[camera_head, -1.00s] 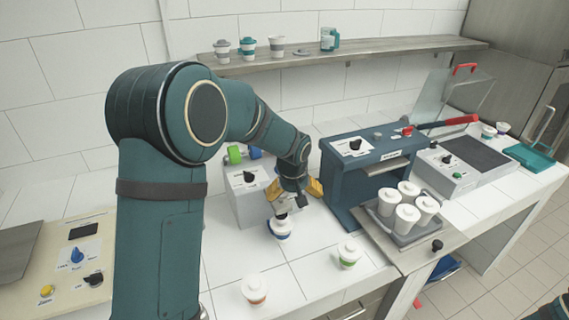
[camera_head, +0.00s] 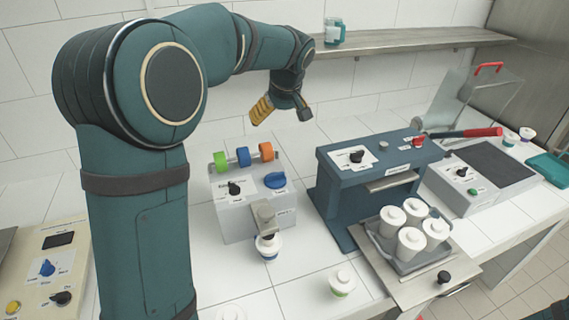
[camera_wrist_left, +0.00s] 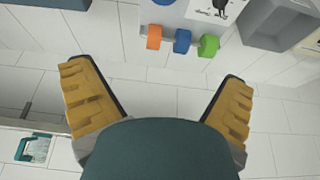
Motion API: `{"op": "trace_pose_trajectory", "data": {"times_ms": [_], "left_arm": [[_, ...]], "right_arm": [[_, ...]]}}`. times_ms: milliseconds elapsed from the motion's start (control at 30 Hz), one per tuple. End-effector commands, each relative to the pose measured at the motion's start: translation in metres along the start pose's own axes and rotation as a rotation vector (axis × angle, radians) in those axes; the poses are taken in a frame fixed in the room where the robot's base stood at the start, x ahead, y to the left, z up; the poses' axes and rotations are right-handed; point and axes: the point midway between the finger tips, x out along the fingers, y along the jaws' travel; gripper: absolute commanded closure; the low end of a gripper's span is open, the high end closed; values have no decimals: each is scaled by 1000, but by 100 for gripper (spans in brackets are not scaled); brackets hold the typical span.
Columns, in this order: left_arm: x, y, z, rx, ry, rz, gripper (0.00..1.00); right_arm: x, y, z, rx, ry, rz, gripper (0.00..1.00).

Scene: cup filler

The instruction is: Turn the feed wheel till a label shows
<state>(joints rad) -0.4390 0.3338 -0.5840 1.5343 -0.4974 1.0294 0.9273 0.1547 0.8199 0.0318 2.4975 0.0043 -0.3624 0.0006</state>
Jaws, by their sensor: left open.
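The grey label machine (camera_head: 240,222) stands on the white counter, with a black knob (camera_head: 234,188) and a blue wheel (camera_head: 275,180) on its sloped top. I take the blue wheel to be the feed wheel. Green, blue and orange rolls (camera_head: 243,156) sit along its back edge; they also show in the left wrist view (camera_wrist_left: 182,42). A white cup (camera_head: 268,247) stands under its grey front outlet (camera_head: 264,215), where I cannot make out a label. My left gripper (camera_head: 284,112) is open and empty, raised above and behind the machine, apart from the wheel.
A dark blue press (camera_head: 365,175) stands right of the machine, beside a tray (camera_head: 405,267) of several white cups. Another lidded cup (camera_head: 343,283) stands in front. A control panel (camera_head: 45,270) is at far left. A shelf (camera_head: 410,41) runs along the wall behind.

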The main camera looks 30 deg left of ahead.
Motion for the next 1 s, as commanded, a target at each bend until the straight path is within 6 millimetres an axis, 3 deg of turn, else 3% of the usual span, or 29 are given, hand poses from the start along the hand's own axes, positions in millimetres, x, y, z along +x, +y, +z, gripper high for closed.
{"op": "trace_pose_trajectory", "data": {"times_ms": [533,867,1000], "left_arm": [[84,0,35,2,-1,0,1],[101,0,39,1,-2,-2,1],[119,0,39,1,-2,-3,1]], "right_arm": [[91,32,22,-8,-29,8,53],[102,36,25,-10,-34,10,53],[104,37,26,-11,-36,10,53]]}}
